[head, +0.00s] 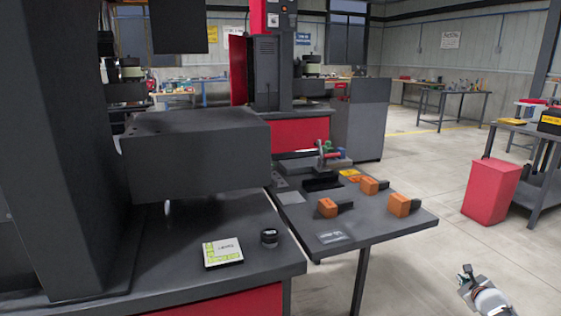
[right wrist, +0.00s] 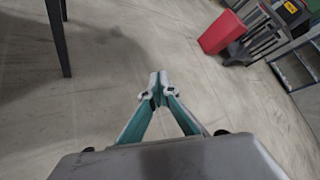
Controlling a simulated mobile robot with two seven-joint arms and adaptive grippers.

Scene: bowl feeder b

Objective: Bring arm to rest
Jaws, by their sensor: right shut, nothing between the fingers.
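My right gripper (head: 467,277) shows at the bottom right of the head view, over the bare floor and to the right of the side table. In the right wrist view its two fingers (right wrist: 157,84) meet at the tips, with nothing between them. It is shut and empty, apart from any object. My left gripper is in neither view.
A red bin (head: 491,190) stands right. Floor around the gripper is clear.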

